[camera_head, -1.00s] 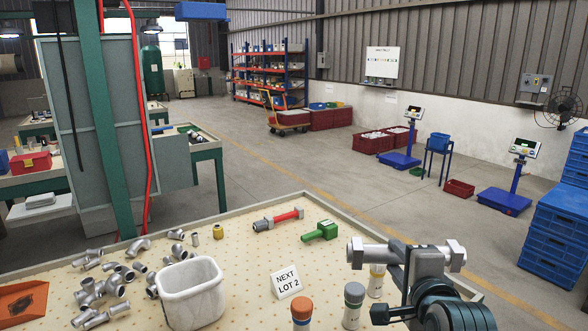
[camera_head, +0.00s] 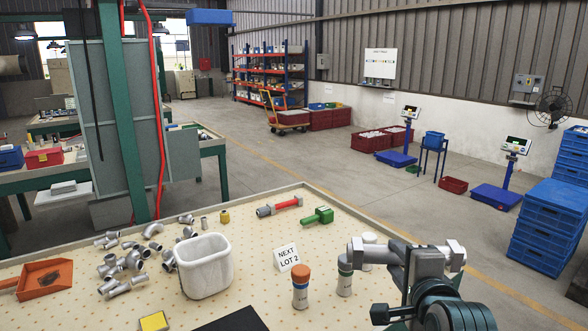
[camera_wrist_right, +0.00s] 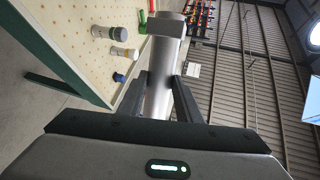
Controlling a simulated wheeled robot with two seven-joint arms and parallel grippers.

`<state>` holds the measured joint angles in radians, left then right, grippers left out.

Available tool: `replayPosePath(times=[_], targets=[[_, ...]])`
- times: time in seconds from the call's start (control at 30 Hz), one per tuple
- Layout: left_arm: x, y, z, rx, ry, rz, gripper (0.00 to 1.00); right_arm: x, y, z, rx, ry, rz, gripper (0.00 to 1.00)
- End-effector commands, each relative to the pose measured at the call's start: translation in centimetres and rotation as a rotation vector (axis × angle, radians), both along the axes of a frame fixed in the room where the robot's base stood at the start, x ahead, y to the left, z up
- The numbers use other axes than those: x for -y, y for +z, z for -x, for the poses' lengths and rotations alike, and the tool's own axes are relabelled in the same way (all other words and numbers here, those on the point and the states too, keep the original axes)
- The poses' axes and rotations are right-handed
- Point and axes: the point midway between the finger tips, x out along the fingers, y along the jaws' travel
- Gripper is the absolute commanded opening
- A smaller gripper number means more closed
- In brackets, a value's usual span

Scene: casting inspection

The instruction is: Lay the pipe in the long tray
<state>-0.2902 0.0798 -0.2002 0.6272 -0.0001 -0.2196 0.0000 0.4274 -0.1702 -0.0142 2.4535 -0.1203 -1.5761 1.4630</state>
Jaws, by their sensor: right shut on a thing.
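A grey metal pipe (camera_head: 372,252) with hexagonal ends is held level above the right side of the workbench in the head view. My right gripper (camera_head: 412,258) is shut around its middle. In the right wrist view the pipe (camera_wrist_right: 160,72) runs between the two dark fingers of the right gripper (camera_wrist_right: 161,90), with one thick end toward the top. No long tray can be clearly made out. A dark flat thing (camera_head: 236,321) is cut off at the bottom edge, and I cannot tell what it is. My left gripper is not in view.
Red (camera_head: 279,205) and green (camera_head: 318,215) tools lie behind.

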Motion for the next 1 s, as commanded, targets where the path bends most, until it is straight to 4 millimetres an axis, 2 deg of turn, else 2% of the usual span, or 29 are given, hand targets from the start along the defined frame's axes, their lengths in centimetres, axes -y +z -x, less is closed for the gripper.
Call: replayPosePath(times=[0.23,0.57,0.77,0.9,1.0], targets=[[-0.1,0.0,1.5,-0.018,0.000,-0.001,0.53,2.4,0.0,-0.1,0.005,-0.029,0.003,0.00],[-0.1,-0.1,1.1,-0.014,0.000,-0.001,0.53,7.0,0.2,0.0,0.006,-0.087,0.005,0.00],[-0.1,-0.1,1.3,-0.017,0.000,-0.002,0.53,12.2,1.1,0.4,0.007,-0.153,0.007,0.00],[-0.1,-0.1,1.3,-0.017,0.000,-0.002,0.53,16.5,2.4,1.0,0.007,-0.209,0.007,0.00],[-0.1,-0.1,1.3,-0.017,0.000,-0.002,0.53,18.8,3.3,1.4,0.007,-0.242,0.005,0.00]])
